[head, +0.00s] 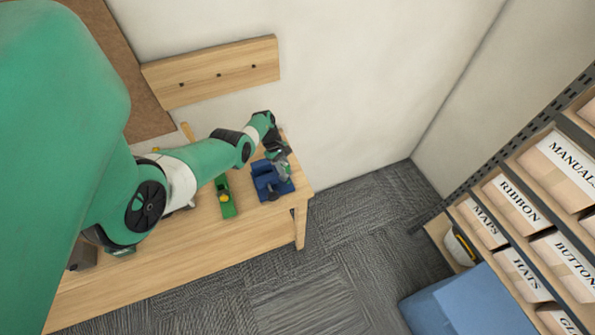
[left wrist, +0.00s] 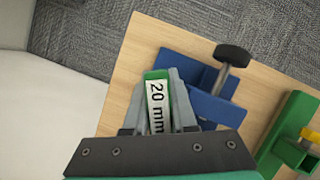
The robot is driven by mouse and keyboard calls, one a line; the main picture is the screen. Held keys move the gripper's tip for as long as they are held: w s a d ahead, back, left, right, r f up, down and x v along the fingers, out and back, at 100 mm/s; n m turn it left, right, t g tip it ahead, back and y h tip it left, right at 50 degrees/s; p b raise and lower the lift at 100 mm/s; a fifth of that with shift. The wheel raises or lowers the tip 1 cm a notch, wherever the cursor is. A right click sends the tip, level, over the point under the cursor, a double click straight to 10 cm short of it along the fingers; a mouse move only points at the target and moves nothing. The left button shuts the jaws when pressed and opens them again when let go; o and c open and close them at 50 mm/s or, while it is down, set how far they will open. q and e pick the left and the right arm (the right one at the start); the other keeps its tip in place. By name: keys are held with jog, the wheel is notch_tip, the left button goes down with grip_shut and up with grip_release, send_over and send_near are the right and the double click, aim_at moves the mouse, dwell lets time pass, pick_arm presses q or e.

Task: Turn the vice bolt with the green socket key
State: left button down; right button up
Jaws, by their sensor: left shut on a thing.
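My left gripper (head: 281,158) is over the far right end of the bench, at the blue vice (head: 264,182). In the left wrist view, my left gripper (left wrist: 158,90) is shut on the green socket key (left wrist: 157,75), whose white label reads "20 mm". The blue vice (left wrist: 198,72) lies just beyond and to the right of the key. A metal bolt (left wrist: 222,80) with a black knob (left wrist: 233,55) sticks out of that vice, apart from the key in this view. The key's lower end is hidden. My right gripper is not in view.
A green fixture with a yellow part (head: 225,198) stands on the wooden bench (head: 175,255), left of the blue vice. A peg board (head: 215,75) is on the wall behind. Shelves with labelled boxes (head: 515,203) and a blue box (head: 465,305) stand at the right.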

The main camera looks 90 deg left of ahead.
aim_at(285, 164)
pick_arm(q)
jog(key=shift+r+n+p, duration=0.1)
jog(key=shift+n+p, duration=0.2)
jog(key=shift+n+t, duration=0.3)
notch_tip(285, 164, up, 4)
jog(key=p, duration=0.5)
jog(key=shift+r, duration=0.25)
jog(key=shift+f, duration=0.1)
jog(key=shift+w, duration=0.1)
dwell(0.4)
